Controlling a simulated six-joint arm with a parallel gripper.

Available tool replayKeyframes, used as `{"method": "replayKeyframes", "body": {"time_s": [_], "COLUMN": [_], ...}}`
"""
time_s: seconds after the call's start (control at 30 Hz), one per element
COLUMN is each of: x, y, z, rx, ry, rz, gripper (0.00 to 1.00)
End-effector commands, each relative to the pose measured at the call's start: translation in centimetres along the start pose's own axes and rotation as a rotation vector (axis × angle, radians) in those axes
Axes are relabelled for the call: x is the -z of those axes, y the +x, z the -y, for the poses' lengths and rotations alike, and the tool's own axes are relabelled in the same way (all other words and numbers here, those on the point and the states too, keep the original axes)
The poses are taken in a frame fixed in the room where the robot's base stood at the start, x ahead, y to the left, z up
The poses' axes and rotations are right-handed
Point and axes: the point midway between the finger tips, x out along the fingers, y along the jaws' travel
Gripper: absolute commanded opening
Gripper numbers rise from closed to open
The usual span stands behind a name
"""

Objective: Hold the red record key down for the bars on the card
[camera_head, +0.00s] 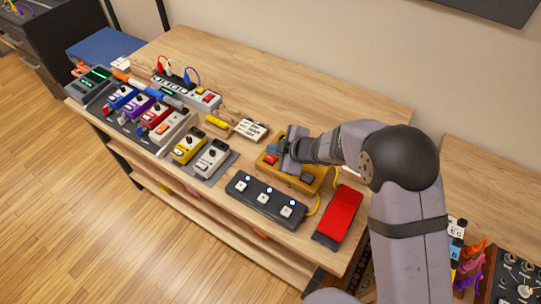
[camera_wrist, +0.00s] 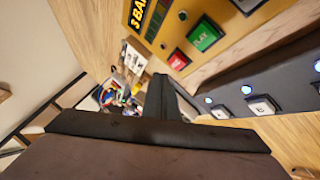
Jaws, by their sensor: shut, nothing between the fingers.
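The yellow looper box (camera_head: 296,178) stands on the wooden bench. Its red key (camera_head: 270,159) shows at its left end; in the wrist view the red key (camera_wrist: 178,60) is beside a green key marked PLAY (camera_wrist: 204,36). My gripper (camera_head: 284,160) is shut and empty, over the box's left part, close to the red key. In the wrist view its fingers (camera_wrist: 160,80) end just beside the red key; contact cannot be told.
A white card with small writing (camera_head: 251,129) lies behind the box. A black three-switch pedal (camera_head: 266,200) is in front, a red pedal (camera_head: 340,214) to the right. Several coloured pedals (camera_head: 150,112) fill the left. Bare bench (camera_head: 330,95) lies behind.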

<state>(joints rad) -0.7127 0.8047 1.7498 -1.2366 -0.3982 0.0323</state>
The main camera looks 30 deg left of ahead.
Motion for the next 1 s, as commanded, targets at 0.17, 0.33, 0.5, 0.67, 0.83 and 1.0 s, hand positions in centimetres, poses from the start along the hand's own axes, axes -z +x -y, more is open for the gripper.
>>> {"method": "replayKeyframes", "body": {"time_s": [0.17, 0.33, 0.5, 0.67, 0.83, 1.0], "x": [1.1, 1.7, 1.9, 1.9, 1.9, 1.6], "y": [-1.4, -2.4, -2.7, -2.6, -2.6, -2.8], "z": [-1.1, -1.7, -1.9, -1.9, -1.9, -2.1], "rx": [0.0, 0.0, 0.0, 0.0, 0.0, -0.006], "ry": [0.0, 0.0, 0.0, 0.0, 0.0, 0.008], "rz": [0.0, 0.0, 0.0, 0.0, 0.0, 0.007], "gripper": [0.0, 0.0, 0.0, 0.0, 0.0, 0.0]}}
